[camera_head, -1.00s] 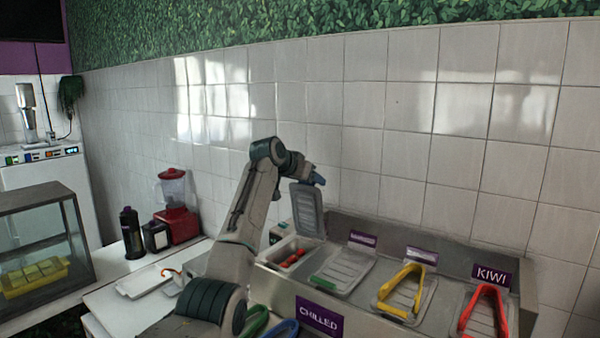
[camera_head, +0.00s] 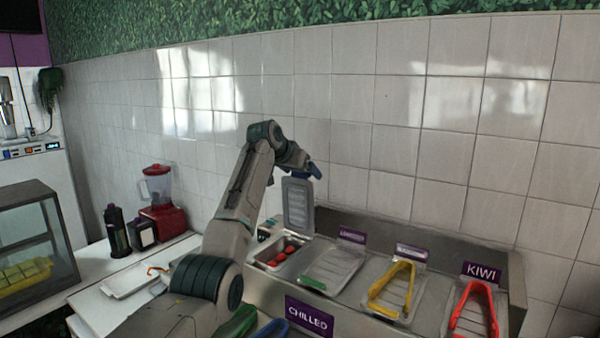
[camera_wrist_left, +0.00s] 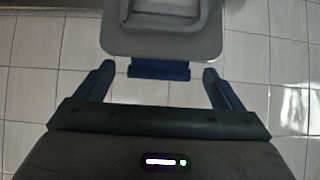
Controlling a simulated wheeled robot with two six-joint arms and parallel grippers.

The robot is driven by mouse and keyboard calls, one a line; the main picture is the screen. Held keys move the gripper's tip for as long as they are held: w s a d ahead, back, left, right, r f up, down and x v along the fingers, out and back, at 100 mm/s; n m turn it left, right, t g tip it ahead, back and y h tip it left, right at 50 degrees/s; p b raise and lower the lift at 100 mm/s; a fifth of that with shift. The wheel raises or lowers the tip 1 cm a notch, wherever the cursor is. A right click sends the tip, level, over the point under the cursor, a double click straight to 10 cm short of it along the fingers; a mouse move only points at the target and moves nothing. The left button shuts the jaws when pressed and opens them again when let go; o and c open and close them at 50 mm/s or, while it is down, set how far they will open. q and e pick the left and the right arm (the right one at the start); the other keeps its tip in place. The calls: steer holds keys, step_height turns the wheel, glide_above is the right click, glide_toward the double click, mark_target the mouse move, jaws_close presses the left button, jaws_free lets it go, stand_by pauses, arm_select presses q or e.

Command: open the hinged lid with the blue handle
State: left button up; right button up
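The lid (camera_head: 298,205) is a grey panel standing upright over a steel bin with red fruit (camera_head: 283,254). Its blue handle (camera_wrist_left: 158,70) shows in the left wrist view, along the edge of the lid nearest my gripper. My left gripper (camera_wrist_left: 159,88) is open, with its two blue fingers spread wide. The handle lies between the fingertips or just ahead of them, with a visible gap on each side. In the head view, my left gripper (camera_head: 312,170) is at the top of the raised lid and hides the handle there. My right gripper is not in view.
A tiled wall (camera_head: 400,100) stands behind. A red blender (camera_head: 160,215) and a white tray (camera_head: 125,283) are at the left.

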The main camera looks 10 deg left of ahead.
arm_select(q)
steer(key=shift+s, duration=0.1)
steer(key=shift+s+a+b, duration=0.1)
steer(key=shift+b, duration=0.2)
steer(key=b+v, duration=0.5)
steer(key=v, duration=0.5)
steer(key=shift+s+r+b, duration=0.2)
steer(key=shift+r+b, duration=0.05)
steer(key=shift+b, duration=0.15)
